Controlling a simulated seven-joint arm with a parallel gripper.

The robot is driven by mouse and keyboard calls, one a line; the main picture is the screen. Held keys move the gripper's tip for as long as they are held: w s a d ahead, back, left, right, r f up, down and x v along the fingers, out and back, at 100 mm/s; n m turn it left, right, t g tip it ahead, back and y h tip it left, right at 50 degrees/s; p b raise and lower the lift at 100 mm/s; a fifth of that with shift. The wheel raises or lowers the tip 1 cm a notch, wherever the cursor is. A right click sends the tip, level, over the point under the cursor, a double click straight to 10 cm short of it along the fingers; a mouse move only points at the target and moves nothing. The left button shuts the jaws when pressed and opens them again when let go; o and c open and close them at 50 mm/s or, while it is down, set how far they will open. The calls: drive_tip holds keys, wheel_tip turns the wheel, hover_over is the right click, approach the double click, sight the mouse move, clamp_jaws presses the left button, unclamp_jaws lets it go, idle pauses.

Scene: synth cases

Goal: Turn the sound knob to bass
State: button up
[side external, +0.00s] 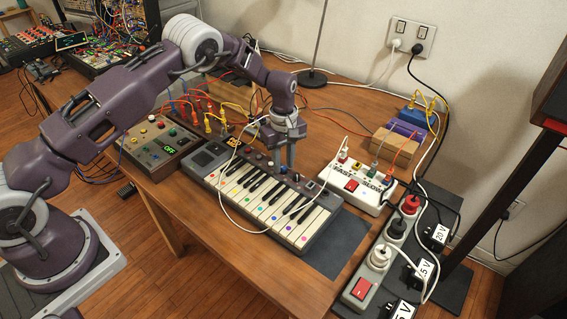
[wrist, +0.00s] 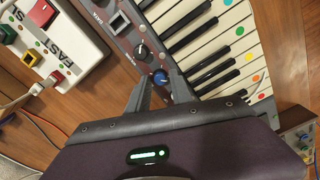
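The keyboard (side external: 275,199) lies on the table with coloured dots on its white keys. On its panel are a blue knob (wrist: 160,78) and, beside it, a black knob (wrist: 143,51) with a pale pointer. The small print by the knobs is too blurred to read, so I cannot tell which is the sound knob or where bass is. My gripper (wrist: 161,80) points down over the panel, also seen in the side view (side external: 289,163). Its two fingers are apart, with the blue knob showing between their tips. I cannot tell whether they touch it.
A white box (side external: 358,185) with a red switch and plugged cables stands right of the keyboard. A white cable (side external: 226,190) loops over the keyboard. A power strip (side external: 378,257) lies along the right table edge.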

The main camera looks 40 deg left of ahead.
drive_tip(key=shift+f, duration=0.4)
drive_tip(key=shift+c, duration=0.5)
clamp_jaws()
